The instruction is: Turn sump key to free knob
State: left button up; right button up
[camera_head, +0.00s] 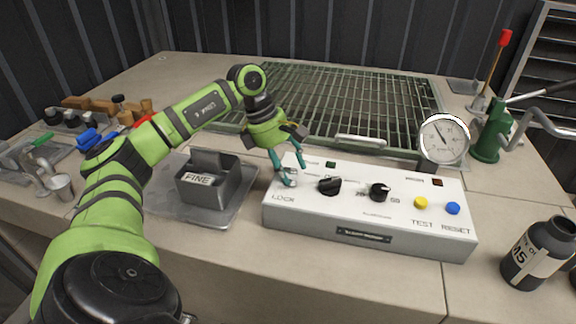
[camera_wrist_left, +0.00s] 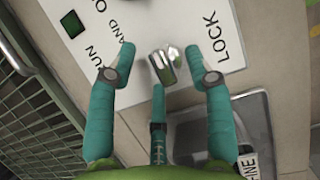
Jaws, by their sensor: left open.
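The white control panel (camera_head: 330,222) stands on the bench in the head view. The silver sump key (camera_wrist_left: 163,66) sits upright in its lock at the panel's LOCK label, shown in the left wrist view. My left gripper (camera_head: 288,174) is above the panel's left end. In the left wrist view its teal fingers (camera_wrist_left: 160,62) are apart, one on each side of the key, with gaps visible. The black knob (camera_head: 330,186) is just right of the key, and a second black knob (camera_head: 379,192) is farther right. My right gripper is not in view.
A grey box marked FINE (camera_head: 210,180) stands on a tray left of the panel. A yellow button (camera_head: 421,203) and a blue button (camera_head: 453,208) are on the panel's right. A gauge (camera_head: 444,139) stands behind it. A dark bottle (camera_head: 538,255) is at right.

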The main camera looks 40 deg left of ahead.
pick_arm(q)
jog(key=shift+f, duration=0.15)
grip_shut()
jog(key=shift+f+n, duration=0.1)
jog(key=shift+n, duration=0.2)
jog(key=n+t+b, duration=0.1)
jog(key=n, duration=0.2)
jog(key=shift+s+y+b, duration=0.15)
jog(key=shift+y+b, duration=0.2)
jog(key=shift+y, duration=0.05)
jog(key=n+t+y+b, duration=0.1)
jog(key=n, duration=0.3)
jog(key=shift+s+d, duration=0.1)
jog(key=n+y, duration=0.2)
jog(key=n, duration=0.3)
jog(key=shift+s+d+b, duration=0.1)
jog(key=shift+d+b, duration=0.05)
jog(key=shift+b, duration=0.15)
jog(key=n+y, duration=0.1)
jog(key=n, duration=0.1)
jog(key=n+y, duration=0.1)
jog(key=n, duration=0.2)
jog(key=shift+s+d, duration=0.1)
jog(key=shift+n, duration=0.3)
